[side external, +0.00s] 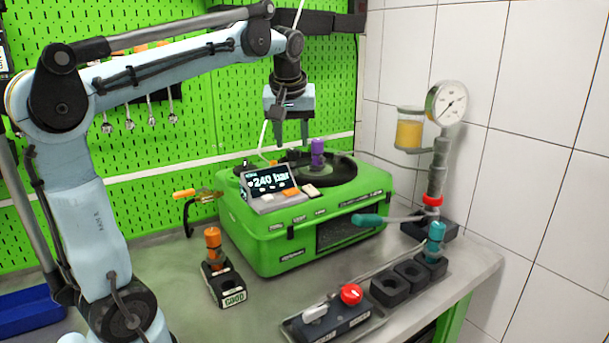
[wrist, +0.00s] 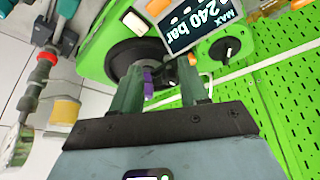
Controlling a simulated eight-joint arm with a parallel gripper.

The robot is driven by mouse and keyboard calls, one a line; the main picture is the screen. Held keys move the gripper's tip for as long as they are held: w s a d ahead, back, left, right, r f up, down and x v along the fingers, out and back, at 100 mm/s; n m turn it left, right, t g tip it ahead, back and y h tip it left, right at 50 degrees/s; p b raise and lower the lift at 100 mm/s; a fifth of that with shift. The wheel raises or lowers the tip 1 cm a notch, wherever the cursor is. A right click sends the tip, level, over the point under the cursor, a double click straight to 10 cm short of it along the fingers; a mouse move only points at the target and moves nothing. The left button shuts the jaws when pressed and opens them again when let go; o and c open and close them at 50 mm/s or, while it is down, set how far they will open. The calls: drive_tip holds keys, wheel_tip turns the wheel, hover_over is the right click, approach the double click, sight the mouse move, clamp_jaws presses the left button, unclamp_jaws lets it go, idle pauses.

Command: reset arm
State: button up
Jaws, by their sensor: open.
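My gripper (side external: 292,140) hangs with its fingers down above the green pump testbench (side external: 300,245), apart from it. In the wrist view the two fingers of my gripper (wrist: 165,88) stand apart with nothing held between them. A purple piece (side external: 317,153) stands upright on the black round top of the testbench, just right of the fingers; it also shows between the fingers in the wrist view (wrist: 148,85), beyond them. The display (side external: 270,182) on the testbench reads 240 bar.
An orange-topped piece (side external: 213,243) stands in a black holder at the front left. A teal piece (side external: 435,240) stands in a black socket row at the right. A red-knobbed control box (side external: 335,318) lies in front. A pressure gauge (side external: 446,103) stands by the tiled wall.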

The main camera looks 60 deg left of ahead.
drive_tip(key=s+d+f+m+t+h, duration=0.1)
drive_tip(key=s+d+f+m, duration=0.3)
drive_tip(key=d+f, duration=0.4)
drive_tip(key=s+d+f+m+t+h, duration=0.2)
drive_tip(key=s+d+f+m+t, duration=0.1)
drive_tip(key=d+f+m, duration=0.4)
drive_tip(key=s+d+f, duration=0.1)
drive_tip(key=d, duration=0.1)
drive_tip(key=shift+d+h, duration=0.3)
drive_tip(key=shift+d, duration=0.05)
drive_tip(key=shift+w, duration=0.1)
